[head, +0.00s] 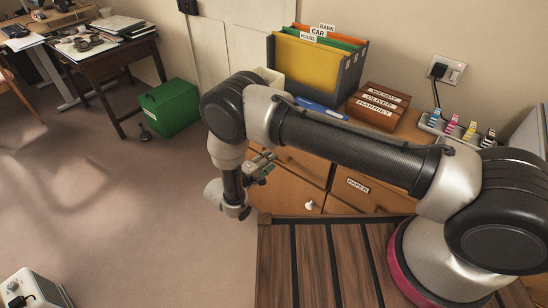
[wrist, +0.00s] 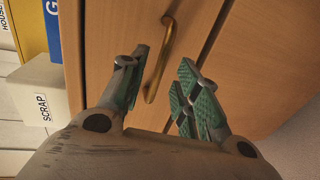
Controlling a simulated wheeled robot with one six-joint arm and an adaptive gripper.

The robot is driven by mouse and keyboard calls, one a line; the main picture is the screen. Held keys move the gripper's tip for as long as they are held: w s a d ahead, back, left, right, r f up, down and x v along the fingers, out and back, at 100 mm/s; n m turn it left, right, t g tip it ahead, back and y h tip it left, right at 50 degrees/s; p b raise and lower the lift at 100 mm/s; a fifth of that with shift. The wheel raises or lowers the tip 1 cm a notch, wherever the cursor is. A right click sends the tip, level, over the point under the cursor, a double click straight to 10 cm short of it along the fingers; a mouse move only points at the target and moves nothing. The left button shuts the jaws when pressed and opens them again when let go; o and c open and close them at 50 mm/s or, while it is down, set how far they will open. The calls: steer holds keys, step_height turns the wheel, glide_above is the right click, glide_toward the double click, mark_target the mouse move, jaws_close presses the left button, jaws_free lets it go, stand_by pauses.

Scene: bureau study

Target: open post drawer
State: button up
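In the wrist view a brass bar handle (wrist: 158,62) is fixed on a wooden drawer front (wrist: 110,30). The front looks closed. My gripper (wrist: 166,72) is open, with its green-padded fingers on either side of the handle in the picture. I cannot tell whether a finger touches it. In the head view my gripper (head: 264,166) is at the left end of the wooden drawer cabinet (head: 290,188), partly hidden by my arm. No label reading POST shows in either view, so I cannot confirm which drawer this is.
A drawer labelled PAPER (head: 352,193) and a white knob (head: 309,205) are on the cabinet. On top stand a file holder (head: 348,88) and brown labelled boxes (head: 378,106). A green box (head: 169,107) sits on the floor.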

steer(key=shift+x, duration=2)
jaws_close()
